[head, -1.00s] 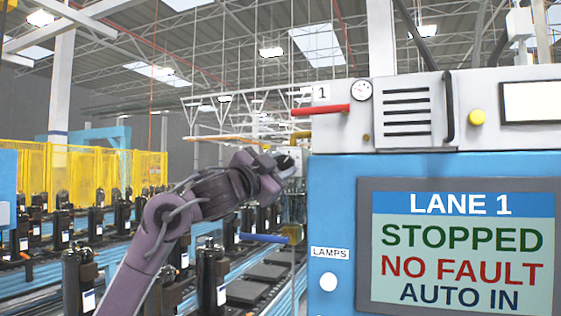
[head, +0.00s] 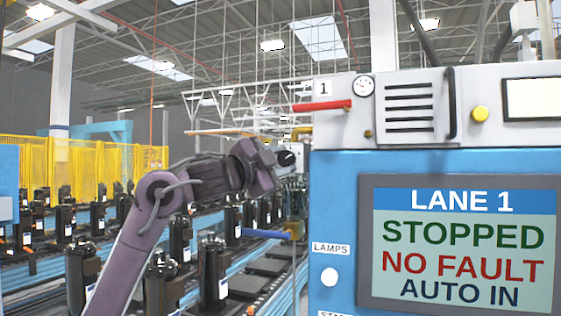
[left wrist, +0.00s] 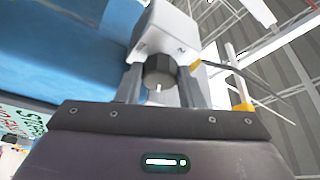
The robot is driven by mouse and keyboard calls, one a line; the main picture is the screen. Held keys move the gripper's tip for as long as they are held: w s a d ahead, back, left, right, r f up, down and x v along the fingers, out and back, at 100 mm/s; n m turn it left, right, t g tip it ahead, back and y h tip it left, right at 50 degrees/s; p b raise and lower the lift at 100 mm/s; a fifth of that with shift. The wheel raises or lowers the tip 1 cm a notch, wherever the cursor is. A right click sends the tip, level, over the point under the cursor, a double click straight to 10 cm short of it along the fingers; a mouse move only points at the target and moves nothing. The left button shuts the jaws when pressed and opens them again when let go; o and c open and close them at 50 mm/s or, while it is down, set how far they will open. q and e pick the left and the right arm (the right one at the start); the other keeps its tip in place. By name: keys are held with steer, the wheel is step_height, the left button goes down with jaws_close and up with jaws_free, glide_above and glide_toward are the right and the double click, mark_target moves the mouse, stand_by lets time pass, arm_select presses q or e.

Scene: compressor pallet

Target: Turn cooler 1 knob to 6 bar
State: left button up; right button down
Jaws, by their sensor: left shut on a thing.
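The dark knob (left wrist: 158,70) shows in the left wrist view, on the end of a pale grey housing (left wrist: 168,30). A short white mark shows on its face, toward the bottom of the picture. My left gripper (left wrist: 160,88) has one finger on each side of the knob and is shut on it. In the head view the left gripper (head: 277,160) is beside the blue cabinet's left edge, with a dark round part at its tip. The knob's scale and the pressure reading cannot be made out. My right gripper is not in view.
The blue cabinet (head: 335,215) fills the right side, with a screen (head: 460,245) reading "LANE 1 STOPPED, NO FAULT, AUTO IN". Above are a red handle (head: 322,105), a small gauge (head: 364,86) and a "1" label (head: 323,88). Black compressors (head: 181,240) stand on conveyors at left.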

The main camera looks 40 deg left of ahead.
arm_select(q)
steer(key=o, duration=1)
steer(key=shift+w, duration=0.1)
steer(key=b+v, duration=0.4)
steer(key=v, duration=0.3)
steer(key=shift+s, duration=0.45)
steer(key=shift+f, duration=0.1)
